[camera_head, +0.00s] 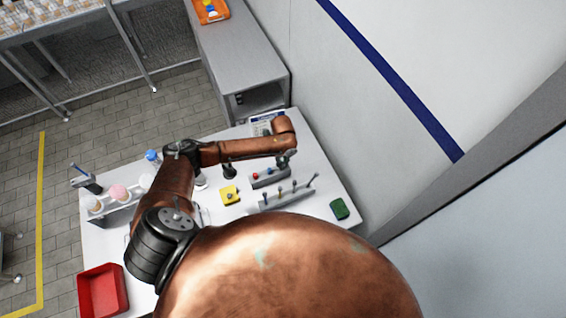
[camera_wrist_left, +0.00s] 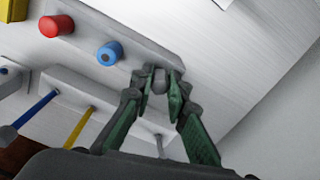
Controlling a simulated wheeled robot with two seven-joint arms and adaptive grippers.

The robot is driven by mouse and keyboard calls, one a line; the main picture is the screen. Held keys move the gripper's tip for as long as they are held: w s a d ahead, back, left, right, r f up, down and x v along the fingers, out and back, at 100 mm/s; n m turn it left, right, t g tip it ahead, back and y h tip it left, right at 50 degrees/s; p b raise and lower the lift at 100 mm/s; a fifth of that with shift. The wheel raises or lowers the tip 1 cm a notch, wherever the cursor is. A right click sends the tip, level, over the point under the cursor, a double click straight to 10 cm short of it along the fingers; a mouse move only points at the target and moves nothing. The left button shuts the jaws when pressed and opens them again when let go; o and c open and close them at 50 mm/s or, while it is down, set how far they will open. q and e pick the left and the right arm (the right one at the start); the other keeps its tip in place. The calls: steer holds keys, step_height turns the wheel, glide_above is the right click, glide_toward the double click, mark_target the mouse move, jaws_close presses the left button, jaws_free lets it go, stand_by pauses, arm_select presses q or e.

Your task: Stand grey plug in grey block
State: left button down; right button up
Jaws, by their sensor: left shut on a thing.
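The grey block (camera_head: 262,182) lies on the white table, and its long bar also shows in the left wrist view (camera_wrist_left: 136,45). A red plug (camera_wrist_left: 57,26) and a blue plug (camera_wrist_left: 109,53) stand upright in it. My left gripper (camera_head: 284,161) is over the block's right end. In the left wrist view its fingers (camera_wrist_left: 157,79) are shut on the grey plug (camera_wrist_left: 159,82), in line with the red and blue plugs. I cannot tell whether the plug's lower end is in the block or above it. My right gripper is not in view.
A second grey rack (camera_head: 280,201) with several thin upright tools stands close to the block. A yellow block (camera_head: 230,195), a green item (camera_head: 340,209) and a red bin (camera_head: 103,291) are on the table. A wall rises beyond the table's right edge.

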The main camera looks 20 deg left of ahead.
arm_select(q)
steer(key=shift+f, duration=0.4)
steer(key=c, duration=1.8)
jaws_free()
step_height(320, 180, up, 12)
steer(key=shift+d, duration=0.1)
